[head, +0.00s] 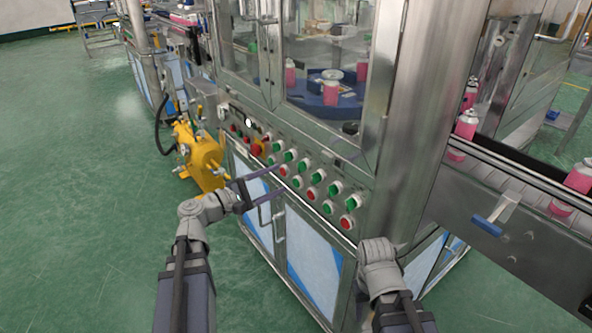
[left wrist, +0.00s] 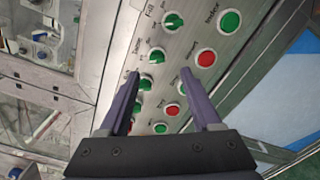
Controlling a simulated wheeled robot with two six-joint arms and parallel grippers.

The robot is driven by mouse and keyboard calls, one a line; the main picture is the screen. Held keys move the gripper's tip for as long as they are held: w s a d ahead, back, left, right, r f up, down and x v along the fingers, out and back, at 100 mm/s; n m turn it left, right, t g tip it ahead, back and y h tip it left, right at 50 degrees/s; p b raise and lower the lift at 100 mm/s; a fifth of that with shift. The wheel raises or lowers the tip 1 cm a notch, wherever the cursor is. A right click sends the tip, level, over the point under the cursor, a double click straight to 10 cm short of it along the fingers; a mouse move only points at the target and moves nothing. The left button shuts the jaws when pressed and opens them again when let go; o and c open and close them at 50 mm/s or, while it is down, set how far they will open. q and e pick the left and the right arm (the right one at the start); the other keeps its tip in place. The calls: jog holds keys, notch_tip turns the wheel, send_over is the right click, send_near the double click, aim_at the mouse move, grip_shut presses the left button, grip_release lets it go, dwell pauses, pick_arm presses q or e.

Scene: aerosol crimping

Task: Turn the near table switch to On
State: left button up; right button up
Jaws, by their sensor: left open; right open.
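The control panel (head: 322,182) on the machine's front carries rows of green rotary switches and red and green round buttons. In the left wrist view, green switches (left wrist: 173,20) with pointer handles run down the panel, with another green switch (left wrist: 156,55) just beyond my fingertips. The small labels are too blurred to tell which switch is the near table one. My left gripper (head: 281,180) is open and empty in front of the panel. Its two fingers (left wrist: 160,74) spread on either side of the switch column. My right arm shows at lower right, but its gripper is out of sight.
Glass doors above the panel enclose a blue turntable (head: 328,94) with pink cans. Cabinet doors with handles (head: 279,225) lie below. A yellow machine (head: 202,158) stands left of the panel, and a conveyor (head: 500,178) with pink cans runs right. Green floor is open at left.

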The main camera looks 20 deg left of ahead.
aim_at(301, 167)
pick_arm(q)
jog(key=x, duration=0.7)
jog(key=shift+w+r, duration=0.2)
jog(key=shift+w, duration=0.15)
jog(key=shift+d, duration=0.15)
jog(key=shift+c, duration=0.2)
grip_shut()
